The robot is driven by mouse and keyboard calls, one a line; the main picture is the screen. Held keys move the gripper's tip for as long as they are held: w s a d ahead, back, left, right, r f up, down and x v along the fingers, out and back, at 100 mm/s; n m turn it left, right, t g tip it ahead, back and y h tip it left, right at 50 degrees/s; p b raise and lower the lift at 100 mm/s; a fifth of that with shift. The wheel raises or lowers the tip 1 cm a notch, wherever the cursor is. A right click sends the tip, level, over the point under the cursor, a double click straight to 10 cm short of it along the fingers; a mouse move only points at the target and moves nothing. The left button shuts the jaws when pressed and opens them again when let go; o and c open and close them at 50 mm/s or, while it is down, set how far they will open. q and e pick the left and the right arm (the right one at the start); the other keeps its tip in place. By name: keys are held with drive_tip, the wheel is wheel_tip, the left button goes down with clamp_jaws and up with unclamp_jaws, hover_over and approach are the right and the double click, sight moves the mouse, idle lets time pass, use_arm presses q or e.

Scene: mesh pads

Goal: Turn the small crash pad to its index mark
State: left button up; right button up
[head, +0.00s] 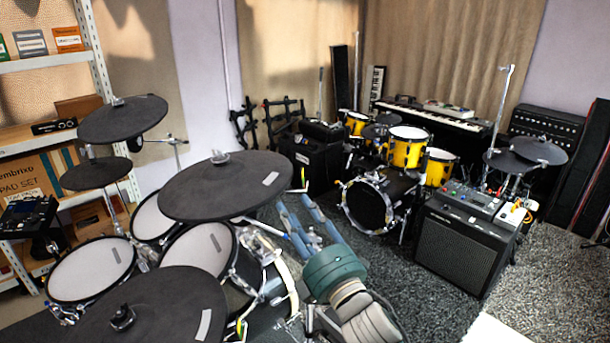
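Several dark round cymbal pads stand at the left; I cannot tell surely which is the small crash pad. The middle pad (225,190), nearest my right gripper, is tilted and has a pale stripe (270,178) near its right edge. My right gripper (293,202) comes up from the bottom, its two blue-grey fingers apart with nothing seen between them, at or just beyond that pad's right edge; contact is unclear. A small yellow mark (303,177) shows near that edge; I cannot tell if it is the index mark. My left gripper is out of view.
A front pad (150,305), an upper-left pad (122,118) and a smaller pad (95,173) surround white mesh drum pads (92,270). An amplifier (465,250) and a yellow drum kit (408,150) stand to the right. Carpet (560,265) is open at far right.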

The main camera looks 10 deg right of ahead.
sight(282, 189)
use_arm(q)
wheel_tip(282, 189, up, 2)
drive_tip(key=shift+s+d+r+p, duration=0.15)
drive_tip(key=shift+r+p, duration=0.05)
drive_tip(key=shift+p, duration=0.95)
use_arm(e)
drive_tip(key=x, duration=1)
drive_tip(key=shift+w+r, duration=0.2)
drive_tip(key=shift+c, duration=0.3)
